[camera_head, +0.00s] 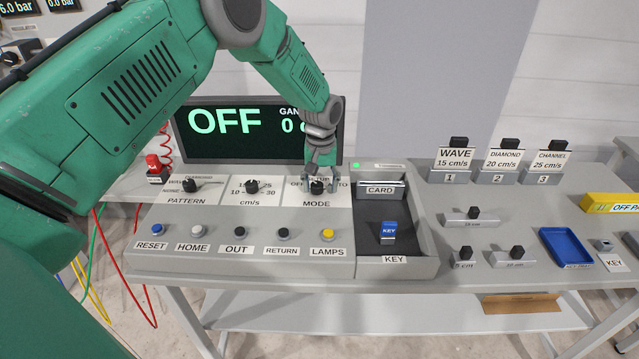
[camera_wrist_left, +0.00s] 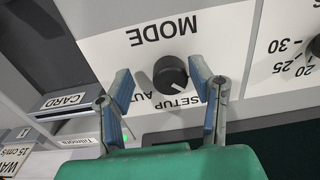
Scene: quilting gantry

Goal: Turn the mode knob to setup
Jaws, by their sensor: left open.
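The black mode knob (camera_head: 317,187) is on the white MODE panel at the right end of the knob row. My left gripper (camera_head: 320,174) comes down over it from behind and partly hides it. In the wrist view, upside down, the knob (camera_wrist_left: 170,75) lies between the open blue fingers (camera_wrist_left: 160,80), with a visible gap on each side. Its white mark points lower right, to the OFF side of the SETUP label (camera_wrist_left: 172,102). The OFF label is hidden behind a finger. The display (camera_head: 258,130) reads OFF in green. My right gripper is not in view.
The pattern knob (camera_head: 190,186) and speed knob (camera_head: 252,187) are to the left. A row of buttons (camera_head: 235,233) lies in front. A card slot (camera_head: 381,190) and blue key (camera_head: 389,230) sit to the right. A red emergency button (camera_head: 154,165) stands far left.

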